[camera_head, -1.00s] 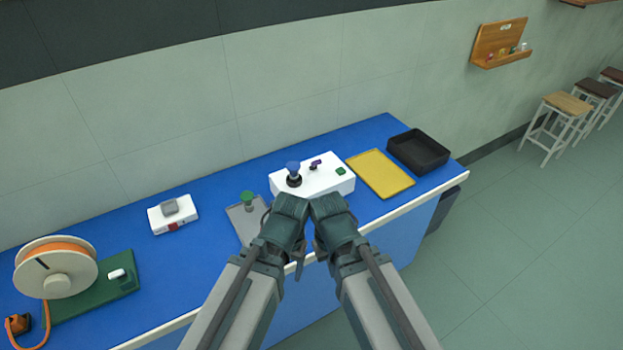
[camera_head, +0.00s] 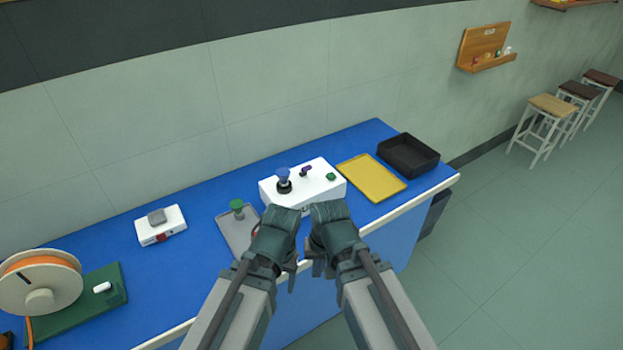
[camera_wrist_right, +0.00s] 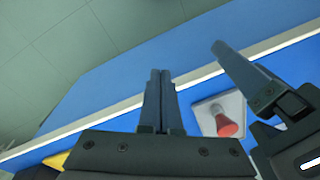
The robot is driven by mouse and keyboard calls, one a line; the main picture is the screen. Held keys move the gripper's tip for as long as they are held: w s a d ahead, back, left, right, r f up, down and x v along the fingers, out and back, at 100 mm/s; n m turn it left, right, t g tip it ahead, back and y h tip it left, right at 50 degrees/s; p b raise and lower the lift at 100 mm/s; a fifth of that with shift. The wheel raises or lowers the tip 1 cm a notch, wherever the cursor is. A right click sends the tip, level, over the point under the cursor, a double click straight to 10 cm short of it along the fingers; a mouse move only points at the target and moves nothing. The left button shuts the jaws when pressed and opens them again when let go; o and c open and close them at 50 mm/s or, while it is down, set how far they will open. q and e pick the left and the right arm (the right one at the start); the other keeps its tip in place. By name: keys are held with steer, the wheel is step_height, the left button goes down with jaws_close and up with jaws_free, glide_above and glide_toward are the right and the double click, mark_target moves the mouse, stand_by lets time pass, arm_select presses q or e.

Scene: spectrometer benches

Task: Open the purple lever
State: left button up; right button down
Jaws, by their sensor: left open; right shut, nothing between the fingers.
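The purple lever (camera_head: 306,171) is a small knob on top of the white box (camera_head: 325,184), which stands on the blue bench. A blue knob on a black base (camera_head: 284,181) and a green button (camera_head: 331,177) are on the same box. My left gripper (camera_head: 289,277) and my right gripper (camera_head: 314,268) are side by side in front of the box, apart from the lever. In the right wrist view my right gripper (camera_wrist_right: 160,75) has its fingers together with nothing between them. One finger of my left gripper (camera_wrist_right: 240,70) shows beside it, empty. The lever is not in that view.
A yellow tray (camera_head: 379,183) and a black tray (camera_head: 404,151) lie right of the box. A white device (camera_head: 161,226) and an orange spool (camera_head: 42,285) stand further left.

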steer(key=w+m+t+y+b, duration=0.1)
steer(key=w+m+y+b, duration=0.1)
steer(key=w+m, duration=0.2)
steer(key=w+a+f+m+t+y+b, duration=0.1)
steer(key=w+m+t+y+b, duration=0.1)
steer(key=w+m, duration=0.2)
steer(key=w+m+t+y+b, duration=0.2)
steer(key=w+m, duration=0.2)
steer(key=m, duration=0.2)
steer(key=shift+a+f+b, duration=0.15)
steer(key=shift+a+b, duration=0.15)
steer(key=shift+b, duration=0.05)
arm_select(q)
step_height(320, 180, down, 13)
steer(key=b, duration=0.5)
arm_select(e)
steer(key=w+d+r+m+t, duration=0.4)
steer(key=w+d+m+t, duration=0.3)
steer(key=m, duration=0.9)
steer(key=shift+w+d+r, duration=0.35)
steer(key=shift+w+d, duration=0.65)
arm_select(q)
steer(key=shift+r, duration=0.1)
